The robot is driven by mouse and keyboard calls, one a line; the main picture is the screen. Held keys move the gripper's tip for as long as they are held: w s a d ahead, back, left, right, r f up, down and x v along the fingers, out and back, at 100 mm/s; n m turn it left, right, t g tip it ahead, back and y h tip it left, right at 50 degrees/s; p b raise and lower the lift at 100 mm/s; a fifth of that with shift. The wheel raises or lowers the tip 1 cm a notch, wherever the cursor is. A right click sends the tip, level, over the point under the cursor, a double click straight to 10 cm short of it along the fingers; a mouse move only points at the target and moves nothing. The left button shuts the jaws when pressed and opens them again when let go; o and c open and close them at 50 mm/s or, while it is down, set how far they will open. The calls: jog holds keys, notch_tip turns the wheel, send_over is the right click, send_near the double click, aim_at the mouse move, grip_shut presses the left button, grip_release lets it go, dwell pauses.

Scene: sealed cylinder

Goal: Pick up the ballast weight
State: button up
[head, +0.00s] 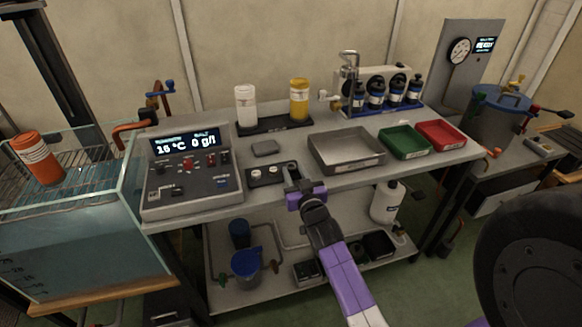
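My gripper (291,173) points away from me over the near edge of the bench, at the right end of a small dark tray (262,183). Two small pale round pieces, at the left (255,173) and right (272,169), sit in that tray, left of my gripper. They may be weights, but I cannot tell which is the ballast weight. My gripper hides the tray's right end. The fingers are too small to tell whether they are open or shut, or whether anything is between them.
A control box (187,178) stands left, beside a glass water tank (85,240) with an orange-and-white cylinder (38,157). A flat grey block (265,147) lies behind the dark tray. A metal tray (346,166), green tray (404,153) and red tray (441,146) lie right. Bottles stand behind.

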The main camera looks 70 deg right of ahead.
jog(key=shift+w+d, duration=0.35)
jog(key=shift+d, duration=0.15)
grip_shut()
jog(key=shift+r, duration=0.1)
notch_tip(320, 180, up, 20)
jog(key=p, duration=0.2)
